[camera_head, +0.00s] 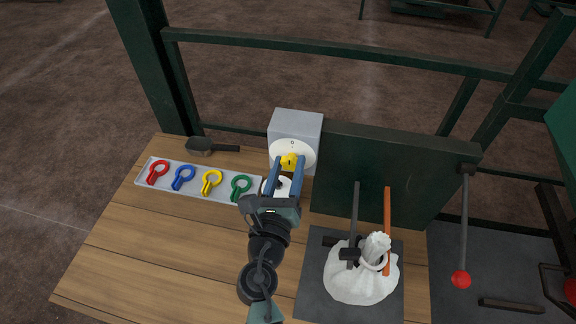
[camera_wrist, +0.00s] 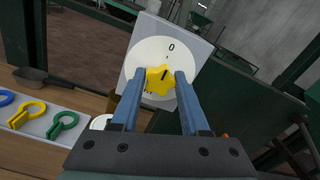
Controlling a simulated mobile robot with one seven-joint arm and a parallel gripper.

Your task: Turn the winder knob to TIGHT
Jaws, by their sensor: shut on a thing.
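The winder knob (camera_head: 289,161) is a yellow lobed knob on a round white dial (camera_head: 305,150) on the front of a grey box (camera_head: 296,122). In the wrist view the knob (camera_wrist: 160,79) sits between my two blue fingers, with a dark mark on its face pointing up and slightly right. A "0" shows at the top of the dial (camera_wrist: 172,52); other dial markings are hidden or too small to read. My gripper (camera_head: 284,165) is shut on the knob, reaching it from the front. It fills the lower part of the wrist view (camera_wrist: 157,88).
A grey tray (camera_head: 225,197) holds red, blue, yellow and green ring-handled pieces to the left. A dark scoop (camera_head: 205,145) lies behind it. A tied white bag (camera_head: 362,283) stands on a dark plate to the right. A dark green panel (camera_head: 385,175) adjoins the box.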

